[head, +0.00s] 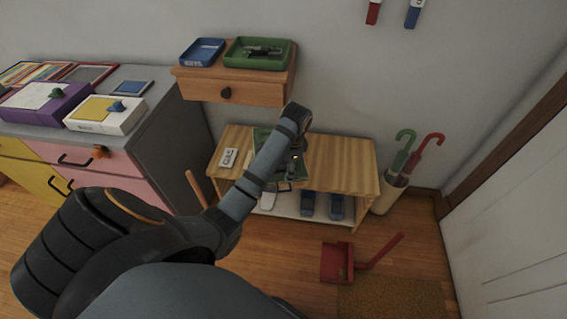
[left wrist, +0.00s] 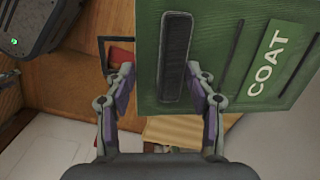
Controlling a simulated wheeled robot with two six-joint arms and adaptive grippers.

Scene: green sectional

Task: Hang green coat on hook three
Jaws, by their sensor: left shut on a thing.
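The green coat is a flat green panel (left wrist: 225,60) with a pale "COAT" label and a dark raised bar in the left wrist view. In the head view a bit of green (head: 262,138) shows behind my left arm, over the bench. My left gripper (left wrist: 163,82) is shut on the coat, its fingers at the panel's lower part. In the head view the gripper (head: 292,160) is mostly hidden by my arm. A red piece (head: 373,12) and a blue piece (head: 413,14) are mounted on the wall at the top edge; I cannot tell which is hook three.
A wooden bench (head: 345,155) holds a white card (head: 228,157), with blue shoes (head: 308,204) below. A wall drawer shelf (head: 205,85) carries a blue tray and a green tray (head: 240,60). An umbrella stand (head: 388,193) and a red dustpan (head: 337,262) are at right.

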